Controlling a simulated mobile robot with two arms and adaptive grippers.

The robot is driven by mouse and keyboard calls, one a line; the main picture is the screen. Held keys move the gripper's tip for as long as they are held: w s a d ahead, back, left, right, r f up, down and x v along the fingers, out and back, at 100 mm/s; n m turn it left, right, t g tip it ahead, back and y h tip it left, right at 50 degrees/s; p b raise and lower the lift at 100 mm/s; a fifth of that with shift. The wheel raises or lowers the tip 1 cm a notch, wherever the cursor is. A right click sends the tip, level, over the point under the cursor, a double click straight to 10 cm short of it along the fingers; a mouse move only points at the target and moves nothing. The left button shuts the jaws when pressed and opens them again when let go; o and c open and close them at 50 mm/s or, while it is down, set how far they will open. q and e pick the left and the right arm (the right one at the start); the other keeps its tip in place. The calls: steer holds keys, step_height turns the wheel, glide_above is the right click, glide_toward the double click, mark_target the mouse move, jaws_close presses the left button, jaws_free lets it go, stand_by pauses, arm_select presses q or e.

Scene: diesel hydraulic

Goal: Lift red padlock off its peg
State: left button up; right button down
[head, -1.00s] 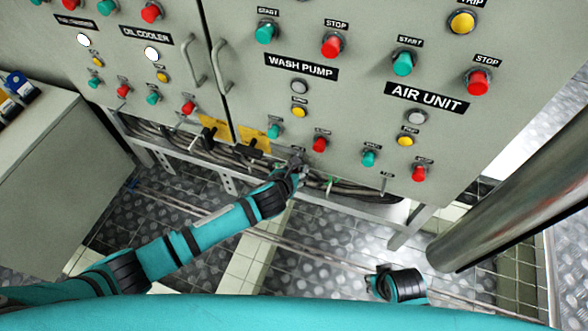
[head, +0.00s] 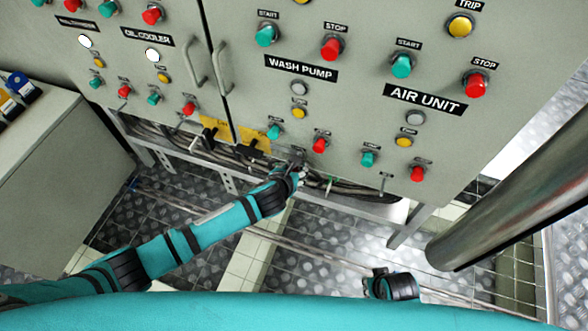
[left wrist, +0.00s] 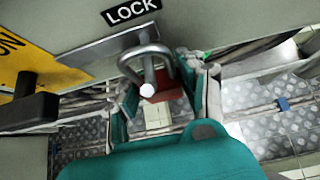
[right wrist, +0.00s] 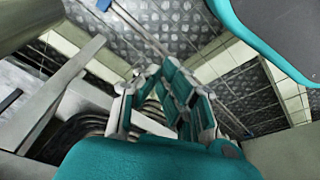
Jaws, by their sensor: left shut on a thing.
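The red padlock (left wrist: 162,91) shows in the left wrist view, with a grey metal shackle looped around the pale-ended peg (left wrist: 147,89). The peg sits at a metal plate under the LOCK label. My left gripper (left wrist: 165,100) has its fingers on either side of the red body and is shut on it. In the head view the left gripper (head: 291,166) is at the cabinet's lower edge, and the padlock is too small to make out there. My right gripper (right wrist: 160,70) is low and away from the cabinet; its finger gap is unclear.
A yellow plate (left wrist: 40,50) with a black handle (left wrist: 28,103) is left of the padlock. Cables run below the cabinet (head: 240,100), above its metal frame. A thick pipe (head: 515,190) stands at the right. Open floor lies in front.

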arm_select(q)
steer(key=shift+r, duration=0.2)
steer(key=shift+r+p, duration=0.15)
steer(key=shift+p, duration=0.2)
arm_select(e)
steer(key=shift+s+f, duration=0.4)
steer(key=shift+f, duration=0.2)
steer(key=shift+s+f, duration=0.35)
steer(key=shift+f, duration=0.2)
arm_select(q)
steer(key=shift+r, duration=0.1)
arm_select(e)
steer(key=shift+s+d+f, duration=0.1)
steer(key=shift+s+f, duration=0.05)
steer(key=shift+f, duration=0.55)
arm_select(q)
steer(key=shift+s+p, duration=0.1)
steer(key=shift+p, duration=0.2)
arm_select(e)
steer(key=shift+r, duration=0.1)
